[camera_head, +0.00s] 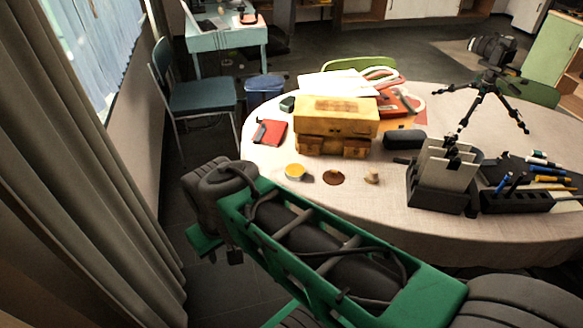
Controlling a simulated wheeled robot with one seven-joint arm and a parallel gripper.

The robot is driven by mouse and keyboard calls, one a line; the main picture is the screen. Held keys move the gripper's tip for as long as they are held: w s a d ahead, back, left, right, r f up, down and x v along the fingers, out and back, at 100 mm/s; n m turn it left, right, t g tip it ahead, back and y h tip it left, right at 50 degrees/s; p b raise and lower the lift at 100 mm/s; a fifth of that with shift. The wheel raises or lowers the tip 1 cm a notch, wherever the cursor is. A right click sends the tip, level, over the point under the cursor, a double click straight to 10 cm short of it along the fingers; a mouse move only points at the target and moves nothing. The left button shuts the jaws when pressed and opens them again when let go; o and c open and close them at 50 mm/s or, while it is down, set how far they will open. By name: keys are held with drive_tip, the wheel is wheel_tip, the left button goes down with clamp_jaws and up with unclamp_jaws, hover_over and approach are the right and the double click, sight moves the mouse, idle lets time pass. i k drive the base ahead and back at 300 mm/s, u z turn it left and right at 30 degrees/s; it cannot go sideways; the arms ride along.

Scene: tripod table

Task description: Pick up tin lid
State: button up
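A small round tin (294,172) with a yellow-orange top and a pale side stands near the front left edge of the round table. A flat, round, brown disc (333,177) lies just to its right, apart from it. The disc looks like the tin lid, but at this size I cannot be sure. My green and black arm crosses the foreground, below and in front of both. I cannot make out my gripper's fingers in this view, and nothing touches the tin or the disc.
A small pale object (372,177) stands right of the disc. Behind are a wooden drawer box (336,124) and a red notebook (272,131). A black organizer (440,190) and a tripod (487,95) stand right. Cloth in front of the disc is bare.

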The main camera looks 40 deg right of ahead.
sight(334, 177)
drive_tip(key=z, duration=0.05)
drive_tip(key=i, duration=0.85)
drive_tip(key=z, duration=0.7)
drive_tip(key=i, duration=0.3)
drive_tip(key=z, duration=0.3)
